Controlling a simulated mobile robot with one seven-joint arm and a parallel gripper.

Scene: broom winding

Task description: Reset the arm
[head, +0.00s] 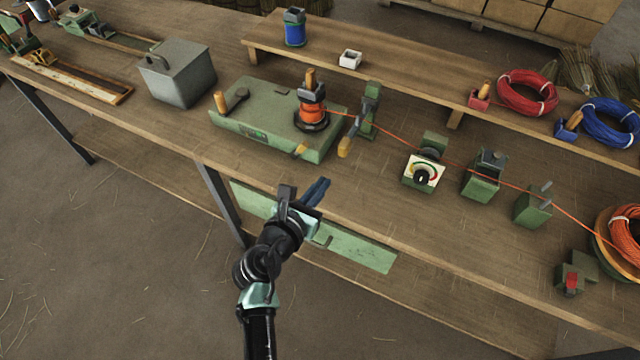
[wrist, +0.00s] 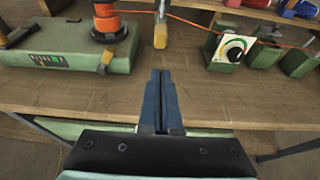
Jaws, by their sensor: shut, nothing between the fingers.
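My gripper (head: 318,191) is shut and empty. In the head view it is in front of the workbench (head: 385,215), near its front edge and apart from the green winding machine (head: 235,128). In the wrist view the blue fingers of my gripper (wrist: 160,85) lie together and point toward the bench top. The machine carries a spool of orange wire (head: 312,113). A yellow-tipped handle (head: 344,147) stands at the machine's right; it also shows ahead of the fingers in the wrist view (wrist: 160,36).
Orange wire runs right past a dial box (head: 422,174) and green blocks (head: 483,180) to a large orange coil (head: 625,235). A grey metal box (head: 177,72) stands left of the machine. A raised shelf (head: 420,75) holds red (head: 527,92) and blue coils (head: 610,122).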

